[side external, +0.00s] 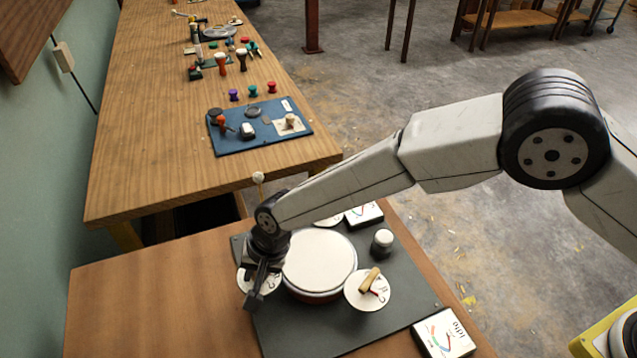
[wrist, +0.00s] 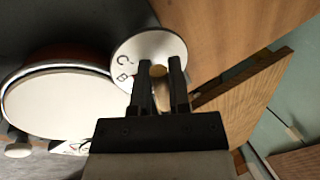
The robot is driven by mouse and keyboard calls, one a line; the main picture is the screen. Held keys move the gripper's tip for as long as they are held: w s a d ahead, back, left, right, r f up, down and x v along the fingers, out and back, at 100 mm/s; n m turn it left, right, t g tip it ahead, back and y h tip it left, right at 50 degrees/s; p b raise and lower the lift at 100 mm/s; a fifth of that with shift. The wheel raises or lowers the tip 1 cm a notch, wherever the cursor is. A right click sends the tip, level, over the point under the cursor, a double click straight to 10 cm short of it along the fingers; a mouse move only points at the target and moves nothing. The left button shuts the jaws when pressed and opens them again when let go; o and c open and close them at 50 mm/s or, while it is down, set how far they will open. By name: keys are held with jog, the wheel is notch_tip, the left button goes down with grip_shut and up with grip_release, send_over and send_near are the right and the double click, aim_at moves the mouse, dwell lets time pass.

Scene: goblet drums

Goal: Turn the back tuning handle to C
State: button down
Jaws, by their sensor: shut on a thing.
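A drum with a pale round head (side external: 319,260) stands on a dark board, and its head also shows in the wrist view (wrist: 62,103). A white lettered dial (side external: 243,283) lies left of the drum in the side view. In the wrist view this dial (wrist: 135,46) shows the letters C and B. My gripper (wrist: 161,68) is shut on the wooden tuning handle (wrist: 158,71) over this dial. The fingers hide much of the handle, and its pointer cannot be made out. In the side view my gripper (side external: 256,294) points down at the dial.
Another dial (side external: 376,297) with a wooden handle (side external: 370,280) and red mark sits right of the drum. A dark cylinder with a white top (side external: 382,240) stands behind it. A printed card (side external: 443,335) lies at the front right. My arm crosses above the board.

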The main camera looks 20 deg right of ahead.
aim_at(263, 289)
jog(key=shift+a+m, duration=0.1)
jog(key=shift+m, duration=0.4)
jog(key=shift+w+a+m+t+h, duration=0.15)
jog(key=shift+m+t+h, duration=0.35)
jog(key=shift+m, duration=1.1)
jog(key=shift+w+a+m+t+h, duration=0.15)
jog(key=shift+m+t+h, duration=0.25)
jog(key=shift+m, duration=1.3)
jog(key=c, duration=0.6)
grip_release()
jog(key=shift+r, duration=0.1)
jog(key=shift+v, duration=3.8)
